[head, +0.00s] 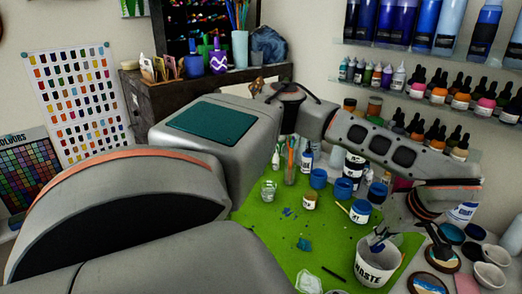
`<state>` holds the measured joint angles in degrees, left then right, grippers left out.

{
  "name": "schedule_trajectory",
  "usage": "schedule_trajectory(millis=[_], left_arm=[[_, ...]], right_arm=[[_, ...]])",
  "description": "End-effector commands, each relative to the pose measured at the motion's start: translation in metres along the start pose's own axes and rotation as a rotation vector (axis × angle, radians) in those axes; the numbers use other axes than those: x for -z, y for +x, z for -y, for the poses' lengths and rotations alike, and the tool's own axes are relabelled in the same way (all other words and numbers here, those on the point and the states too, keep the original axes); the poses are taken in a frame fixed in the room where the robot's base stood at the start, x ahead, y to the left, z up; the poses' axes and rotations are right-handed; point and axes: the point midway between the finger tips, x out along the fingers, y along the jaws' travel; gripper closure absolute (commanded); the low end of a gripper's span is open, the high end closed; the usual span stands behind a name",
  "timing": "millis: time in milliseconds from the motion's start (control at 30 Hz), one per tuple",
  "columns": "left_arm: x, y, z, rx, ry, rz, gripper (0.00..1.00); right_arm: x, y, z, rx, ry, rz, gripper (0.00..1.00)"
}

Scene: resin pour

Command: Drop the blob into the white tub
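The white tub (378,270), marked WASTE, stands on the green mat at the lower right. My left arm reaches across the picture from the left, and my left gripper (378,238) points down at the tub's rim, its fingertips at or just above the opening. The fingers are small and partly merged with the tub's inside, so I cannot tell whether they are shut or hold anything. A small blue blob (304,244) lies on the mat left of the tub. Smaller blue bits (288,212) lie farther back. My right gripper is out of view.
A clear cup (268,190) stands farther left. The green mat (270,235) has free room left of the tub.

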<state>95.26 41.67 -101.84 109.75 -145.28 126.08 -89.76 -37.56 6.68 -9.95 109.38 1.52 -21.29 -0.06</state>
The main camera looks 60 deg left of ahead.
Motion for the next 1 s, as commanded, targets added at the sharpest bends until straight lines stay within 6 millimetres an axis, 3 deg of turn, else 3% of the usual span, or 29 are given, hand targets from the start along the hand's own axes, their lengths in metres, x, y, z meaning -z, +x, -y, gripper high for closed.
schedule_trajectory(millis=[167,200,267,667,767,1000], left_arm=[[0.0,0.0,0.0,0.0,-0.001,0.0,1.0],[0.0,0.0,0.0,0.0,0.0,0.0,0.88],[0.0,0.0,0.0,0.0,-0.001,0.0,0.76],[0.0,-0.004,-0.001,-0.001,0.0,0.0,0.76],[0.0,-0.015,-0.001,-0.003,0.0,-0.001,0.76],[0.001,-0.063,-0.001,-0.005,0.0,-0.003,0.76]], right_arm=[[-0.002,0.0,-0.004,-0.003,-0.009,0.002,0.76],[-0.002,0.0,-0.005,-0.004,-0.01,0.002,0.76],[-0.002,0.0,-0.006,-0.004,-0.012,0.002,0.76],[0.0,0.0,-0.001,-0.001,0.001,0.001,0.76],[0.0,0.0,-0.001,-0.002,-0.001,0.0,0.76],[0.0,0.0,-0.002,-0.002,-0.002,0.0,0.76]])
